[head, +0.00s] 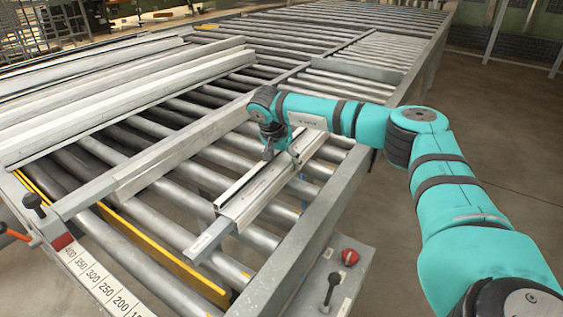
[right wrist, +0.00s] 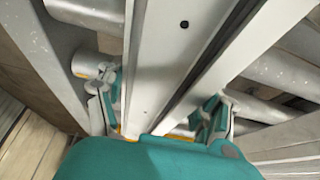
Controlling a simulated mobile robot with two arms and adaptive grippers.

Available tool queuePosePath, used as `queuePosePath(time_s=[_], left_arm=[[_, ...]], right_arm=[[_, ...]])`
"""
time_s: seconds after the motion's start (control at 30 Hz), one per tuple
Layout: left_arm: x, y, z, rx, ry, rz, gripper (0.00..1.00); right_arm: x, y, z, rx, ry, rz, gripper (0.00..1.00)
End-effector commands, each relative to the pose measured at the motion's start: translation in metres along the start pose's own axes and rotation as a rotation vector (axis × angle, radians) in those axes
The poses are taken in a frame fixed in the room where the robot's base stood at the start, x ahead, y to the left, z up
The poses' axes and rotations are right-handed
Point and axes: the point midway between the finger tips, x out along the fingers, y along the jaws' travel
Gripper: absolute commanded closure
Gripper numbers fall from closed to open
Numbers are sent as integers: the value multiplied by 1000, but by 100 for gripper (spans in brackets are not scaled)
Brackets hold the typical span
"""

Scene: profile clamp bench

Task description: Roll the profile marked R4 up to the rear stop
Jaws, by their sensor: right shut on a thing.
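A light grey aluminium profile (head: 251,192) lies lengthwise on the rollers in the right lane, its near end toward the front. A pale strip with small marking (head: 209,238) sticks out at that near end; I cannot read it as R4. My right gripper (head: 281,150) is at the profile's far part, shut on it from above. In the right wrist view the profile (right wrist: 160,60) runs between the two fingers of my right gripper (right wrist: 160,108), one on each side. I cannot make out the rear stop. My left gripper is not in view.
Several long profiles (head: 130,92) lie side by side at the left. A grey rail (head: 150,165) separates them from the right lane. A numbered scale (head: 97,280), yellow bar (head: 160,250), red knob (head: 349,257) and black lever (head: 331,289) sit at the front. Rollers behind look clear.

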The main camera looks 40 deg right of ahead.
Motion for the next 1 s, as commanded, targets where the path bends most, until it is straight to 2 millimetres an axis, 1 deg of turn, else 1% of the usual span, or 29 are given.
queuePosePath(time_s=[1.0], left_arm=[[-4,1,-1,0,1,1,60]], right_arm=[[19,0,-47,2,1,-2,89]])
